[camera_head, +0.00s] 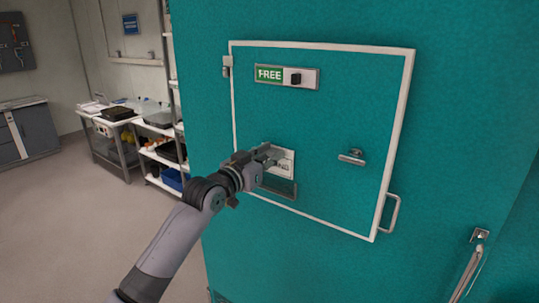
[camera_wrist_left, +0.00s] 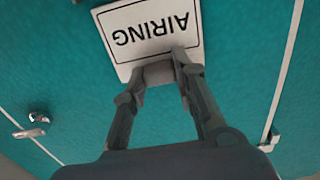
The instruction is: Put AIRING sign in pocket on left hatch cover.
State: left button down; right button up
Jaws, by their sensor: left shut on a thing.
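The white AIRING sign (camera_head: 285,166) with a black border is in front of the teal hatch cover (camera_head: 335,120). In the left wrist view the sign (camera_wrist_left: 150,28) appears upside down, gripped at one edge. My left gripper (camera_head: 268,155) is shut on it; its fingertips (camera_wrist_left: 159,72) also show in the wrist view. The pocket (camera_head: 280,190) is low on the hatch cover, directly below the sign. The sign's lower edge is close to the pocket; I cannot tell whether it is inside or in front. My right gripper is not in view.
The hatch has a FREE indicator (camera_head: 286,76) at the top, a latch (camera_head: 352,157) at right and a bar handle (camera_head: 390,213) at the lower right edge. Benches and a shelf (camera_head: 160,160) stand far left. The floor (camera_head: 60,230) at left is clear.

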aim_at(276, 166)
pick_arm(q)
jog(key=shift+f, duration=0.15)
dwell(0.3)
jog(key=shift+f, duration=0.35)
jog(key=shift+f+b, duration=0.3)
jog(key=shift+b, duration=0.1)
jog(key=shift+f, duration=0.2)
jog(key=shift+f, duration=0.15)
dwell(0.5)
jog(key=shift+f+b, duration=0.35)
jog(key=shift+f, duration=0.05)
jog(key=shift+f, duration=0.35)
jog(key=shift+f, duration=0.2)
dwell(0.3)
jog(key=shift+f+b, duration=0.15)
jog(key=shift+b, duration=0.2)
